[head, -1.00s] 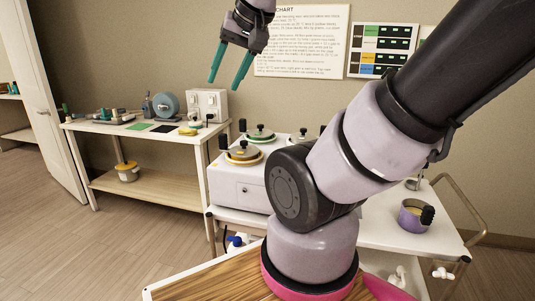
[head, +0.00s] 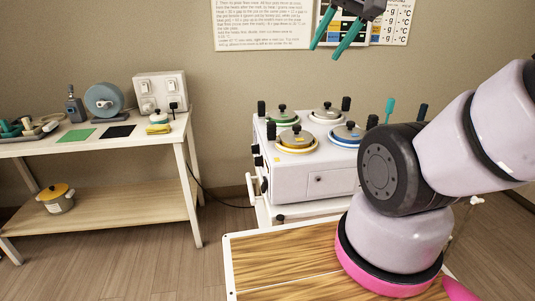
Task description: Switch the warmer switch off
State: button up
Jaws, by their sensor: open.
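The warmer (head: 290,187) is a white box on a white cart, with several lidded pots on top. Its front has a small dark round spot (head: 318,180), and small black parts (head: 256,160) sit along its left edge. I cannot tell whether any of these is the switch. A white panel (head: 173,83) with switches and plugs stands at the back of the left table; a dark cable (head: 225,203) runs from near it towards the warmer. My gripper (head: 323,52) has teal fingers, apart and empty, high above the warmer in front of the wall chart.
The left table (head: 120,149) holds a grey-blue reel (head: 104,101), dark and green pads and small tools. A yellow-lidded pot (head: 56,198) stands on its lower shelf. My arm covers the cart's right side. Floor shows between table and cart.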

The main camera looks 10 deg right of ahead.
aim_at(263, 187)
jog(key=j+z, duration=0.3)
jog(key=j, duration=0.35)
jog(key=j+z, duration=0.25)
jog(key=j, duration=0.4)
jog(key=k, duration=0.05)
